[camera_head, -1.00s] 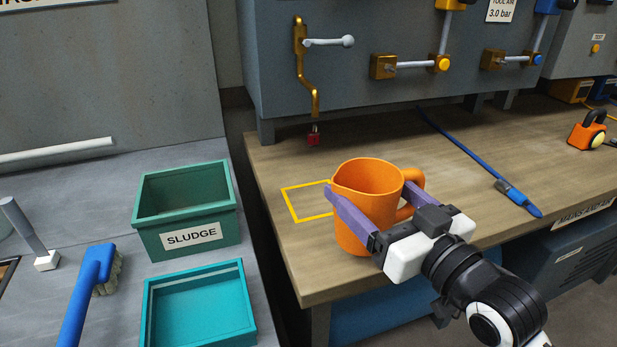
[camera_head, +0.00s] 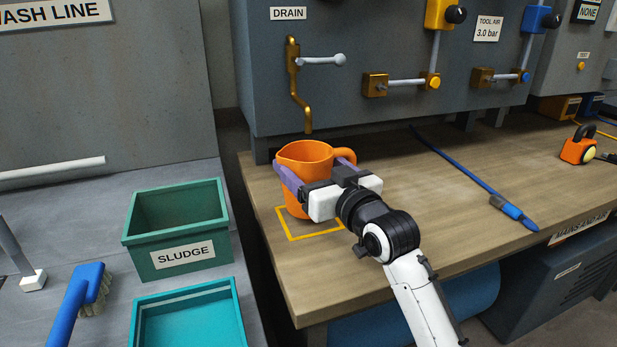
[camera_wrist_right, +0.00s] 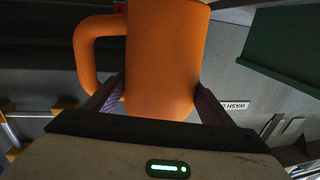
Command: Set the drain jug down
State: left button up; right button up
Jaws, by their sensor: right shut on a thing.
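The orange drain jug (camera_head: 308,157) is upright under the brass drain spout (camera_head: 305,110). My right gripper (camera_head: 312,180) is shut around its body, with one purple finger on each side. The jug's handle points right in the head view. In the right wrist view the jug (camera_wrist_right: 162,60) fills the space between the fingers (camera_wrist_right: 155,100). A yellow outlined square (camera_head: 310,237) on the wooden bench (camera_head: 400,220) lies at and in front of the jug's base. The arm hides part of the base, so I cannot tell whether it touches the bench. My left gripper is not in view.
A green SLUDGE bin (camera_head: 178,238) and a teal tray (camera_head: 190,318) stand on the grey counter at left, near a blue brush (camera_head: 78,300).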

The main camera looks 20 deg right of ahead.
jog(key=shift+f, duration=1.25)
jog(key=shift+f, duration=0.15)
jog(key=o, duration=1.2)
jog(key=shift+c, duration=0.2)
jog(key=shift+s, duration=0.1)
jog(key=s+d, duration=0.2)
jog(key=s, duration=0.9)
jog(key=shift+s+d, duration=0.15)
jog(key=shift+s, duration=0.2)
